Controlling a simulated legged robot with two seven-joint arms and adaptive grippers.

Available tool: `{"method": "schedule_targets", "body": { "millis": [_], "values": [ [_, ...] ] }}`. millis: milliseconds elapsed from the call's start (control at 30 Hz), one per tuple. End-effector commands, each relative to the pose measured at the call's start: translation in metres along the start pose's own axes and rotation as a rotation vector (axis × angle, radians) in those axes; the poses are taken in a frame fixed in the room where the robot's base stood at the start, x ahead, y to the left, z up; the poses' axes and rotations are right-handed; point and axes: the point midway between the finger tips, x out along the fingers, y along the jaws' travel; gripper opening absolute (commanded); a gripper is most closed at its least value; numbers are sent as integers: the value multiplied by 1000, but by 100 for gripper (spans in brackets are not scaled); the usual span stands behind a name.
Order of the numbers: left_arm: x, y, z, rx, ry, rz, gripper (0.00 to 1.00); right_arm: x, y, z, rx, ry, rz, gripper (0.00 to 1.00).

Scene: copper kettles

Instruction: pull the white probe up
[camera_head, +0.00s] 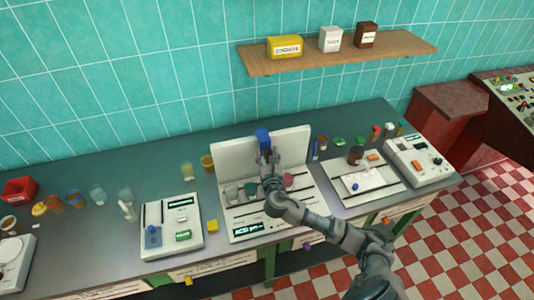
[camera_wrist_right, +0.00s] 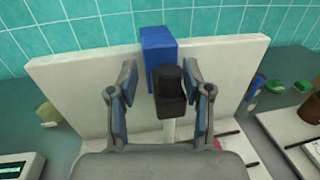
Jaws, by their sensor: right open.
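My right gripper (camera_head: 267,157) is at the white back panel (camera_head: 235,157) of the middle device. In the right wrist view it (camera_wrist_right: 160,75) is open, with a finger on each side of a black block (camera_wrist_right: 169,90). A blue block (camera_wrist_right: 158,48) stands behind the black block, against the panel; it also shows in the head view (camera_head: 263,137). A short pale rod (camera_wrist_right: 171,128) shows below the black block, between the fingers; it may be the white probe. Its lower end is hidden by my gripper. I see gaps between the fingers and the black block. My left gripper is not in view.
Small coloured cups, such as a green one (camera_head: 250,188), stand on the middle device around my wrist. A white device (camera_head: 172,222) is to the left and a white tray (camera_head: 375,188) to the right. A wooden shelf (camera_head: 340,55) with boxes hangs above.

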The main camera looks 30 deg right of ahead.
Motion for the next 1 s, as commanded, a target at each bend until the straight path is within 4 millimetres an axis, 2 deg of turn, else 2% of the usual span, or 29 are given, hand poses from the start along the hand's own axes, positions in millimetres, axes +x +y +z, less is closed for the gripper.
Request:
{"method": "schedule_targets", "body": {
  "millis": [500,700,1000],
  "values": [
    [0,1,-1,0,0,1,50,-97,2,-3,-2,4,3,50],
    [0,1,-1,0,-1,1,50,-112,1,-3,-1,4,0,50],
    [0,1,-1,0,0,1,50,-112,1,-3,-1,4,0,50]
  ]
}}
